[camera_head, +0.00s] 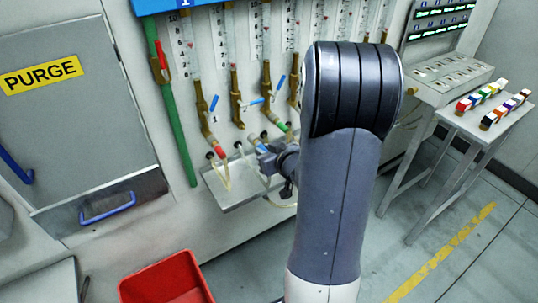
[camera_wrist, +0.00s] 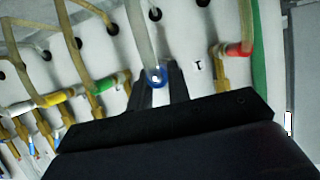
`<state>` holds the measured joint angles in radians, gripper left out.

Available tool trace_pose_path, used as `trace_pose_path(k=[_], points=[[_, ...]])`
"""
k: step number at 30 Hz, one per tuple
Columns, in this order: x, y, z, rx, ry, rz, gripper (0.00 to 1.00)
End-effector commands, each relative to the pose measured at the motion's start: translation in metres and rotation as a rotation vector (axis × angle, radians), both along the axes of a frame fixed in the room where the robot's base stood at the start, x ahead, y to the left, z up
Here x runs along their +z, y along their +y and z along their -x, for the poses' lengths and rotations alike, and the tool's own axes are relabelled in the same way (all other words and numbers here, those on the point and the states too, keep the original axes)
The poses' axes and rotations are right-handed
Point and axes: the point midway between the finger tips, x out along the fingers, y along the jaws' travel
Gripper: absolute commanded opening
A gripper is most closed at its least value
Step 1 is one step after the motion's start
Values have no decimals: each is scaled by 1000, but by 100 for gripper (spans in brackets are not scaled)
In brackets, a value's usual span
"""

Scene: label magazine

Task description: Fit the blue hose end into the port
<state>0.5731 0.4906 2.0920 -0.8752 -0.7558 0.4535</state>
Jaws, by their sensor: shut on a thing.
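The blue hose end (camera_wrist: 157,77) sits between the two fingertips of my gripper (camera_wrist: 160,86) in the wrist view. My gripper is shut on it, and its clear hose (camera_wrist: 140,32) runs up from it to the top of the picture. In the head view my gripper (camera_head: 272,158) is at the panel above the metal tray, partly hidden by my arm; the blue hose end cannot be made out surely there. Dark round ports show in the panel, one close behind the hose (camera_wrist: 155,14) in the wrist view. The held end appears apart from the ports.
Brass valves with red, green and yellow fittings stand close by, such as the red fitting (camera_wrist: 238,49). The tray (camera_head: 243,196) is below. A red bin (camera_head: 165,280) stands lower left; a side table (camera_head: 478,124) with coloured blocks is at right.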

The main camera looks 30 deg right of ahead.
Motion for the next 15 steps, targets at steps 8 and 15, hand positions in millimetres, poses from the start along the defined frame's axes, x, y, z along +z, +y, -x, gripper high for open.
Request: trace_pose_path(k=[8,15], points=[[0,1,-25,1,0,0,0],[0,1,-34,-1,0,-2,0]])
